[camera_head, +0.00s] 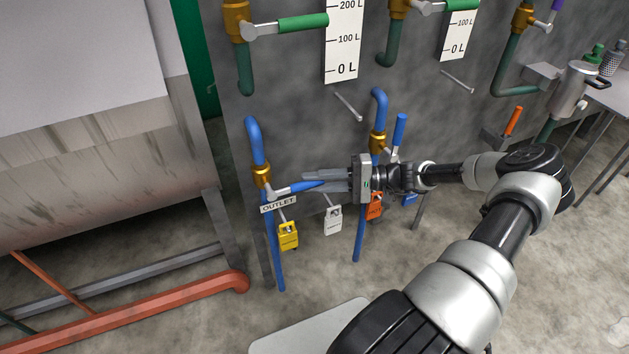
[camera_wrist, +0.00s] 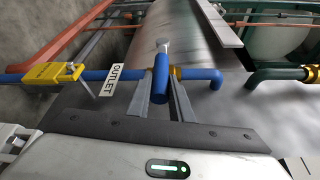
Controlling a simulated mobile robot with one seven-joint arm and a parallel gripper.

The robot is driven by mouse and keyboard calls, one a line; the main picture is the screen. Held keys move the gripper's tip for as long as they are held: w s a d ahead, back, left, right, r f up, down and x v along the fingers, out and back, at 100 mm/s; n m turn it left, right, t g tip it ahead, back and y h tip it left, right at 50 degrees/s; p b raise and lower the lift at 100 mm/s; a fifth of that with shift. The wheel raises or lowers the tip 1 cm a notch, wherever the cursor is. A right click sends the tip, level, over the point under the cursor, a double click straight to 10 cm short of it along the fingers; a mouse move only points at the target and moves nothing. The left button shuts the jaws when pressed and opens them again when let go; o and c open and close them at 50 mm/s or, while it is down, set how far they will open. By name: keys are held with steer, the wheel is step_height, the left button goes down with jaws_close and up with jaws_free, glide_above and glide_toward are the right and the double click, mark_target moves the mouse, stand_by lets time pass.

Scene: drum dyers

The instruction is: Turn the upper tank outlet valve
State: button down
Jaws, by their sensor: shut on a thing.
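The outlet valve has a brass body (camera_head: 262,175) on the left blue pipe, beside a white OUTLET sign (camera_head: 278,204). Its blue lever handle (camera_head: 300,187) points right in the head view, roughly level. My gripper (camera_head: 314,181) reaches in from the right and is shut on the handle. In the wrist view the blue handle (camera_wrist: 161,76) lies lengthwise between my two fingers, and the OUTLET sign (camera_wrist: 111,80) is at its left. The fingers hide part of the handle in the head view.
A second blue pipe has a valve with an upright blue handle (camera_head: 399,130) close to my wrist. Green-handled valves (camera_head: 302,22) are above. A red pipe (camera_head: 150,306) runs low at left.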

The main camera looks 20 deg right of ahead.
steer(key=shift+a, duration=0.2)
steer(key=c, duration=1.6)
jaws_free()
steer(key=shift+d, duration=0.1)
steer(key=p+v, duration=0.1)
steer(key=v, duration=1.6)
steer(key=shift+s+d, duration=0.1)
steer(key=shift+d, duration=0.05)
